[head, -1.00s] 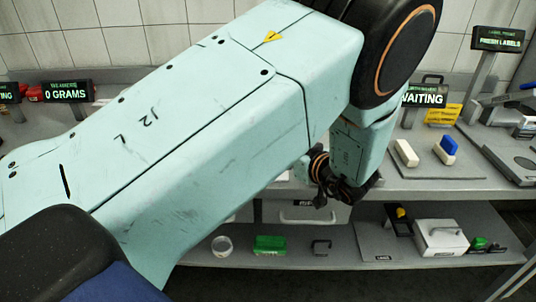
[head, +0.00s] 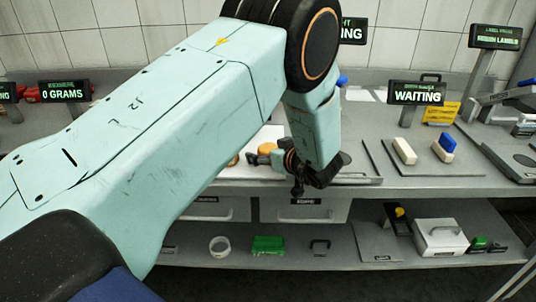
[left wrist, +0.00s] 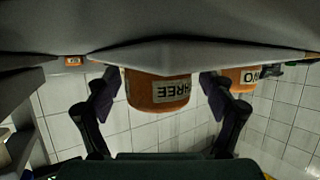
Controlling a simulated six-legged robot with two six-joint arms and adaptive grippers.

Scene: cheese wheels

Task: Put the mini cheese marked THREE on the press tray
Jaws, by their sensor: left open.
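The mini cheese marked THREE (left wrist: 160,94) is an orange wheel with a dark-lettered label. In the left wrist view, which is upside down, it sits between the two spread fingers of my left gripper (left wrist: 160,80). The fingers are open, one on each side, with gaps visible. In the head view my left gripper (head: 284,162) is low over the counter beside orange cheese (head: 264,149), partly hidden by my arm. A second labelled orange cheese (left wrist: 240,78) stands just beyond one finger. I cannot make out the press tray for certain.
A sign reading WAITING (head: 416,94) stands right of my arm. A cream block (head: 404,151) and a blue-and-white block (head: 445,149) lie on the counter (head: 350,185). Another small orange item (left wrist: 75,61) shows in the wrist view. The lower shelf holds a white box (head: 440,238).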

